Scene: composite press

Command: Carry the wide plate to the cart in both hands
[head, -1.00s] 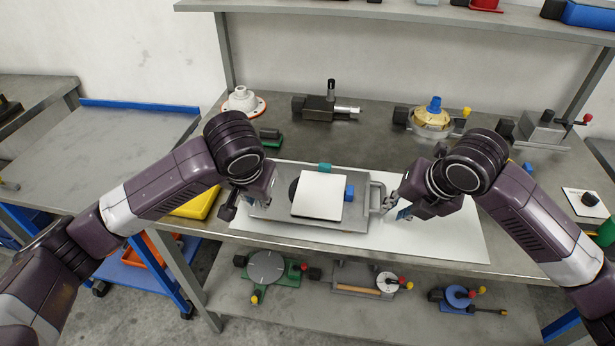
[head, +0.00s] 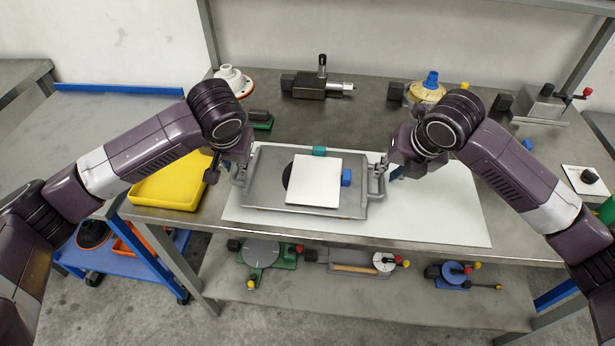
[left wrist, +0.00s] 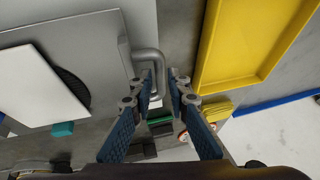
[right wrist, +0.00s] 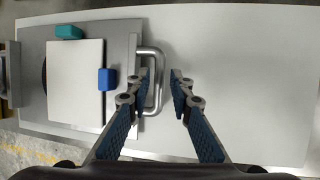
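The wide plate (head: 265,165) is a grey slab with a bar handle at each end. It lies on a white sheet on the bench. A white square (head: 315,180), a dark disc, a blue block (head: 346,177) and a teal block (head: 319,151) are on or against it. My left gripper (left wrist: 161,72) is open, with the left handle (left wrist: 150,56) between its fingers. My right gripper (right wrist: 159,74) is open, with the right handle (right wrist: 151,53) between its fingers. The cart (head: 118,88) stands left of the bench, grey-topped with a blue rim.
A yellow tray (head: 165,190) sits at the bench's left end. Fixtures, including a white flanged part (head: 232,82) and a gold-topped device (head: 425,92), line the back. The lower shelf holds more fixtures. The cart top in view is clear.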

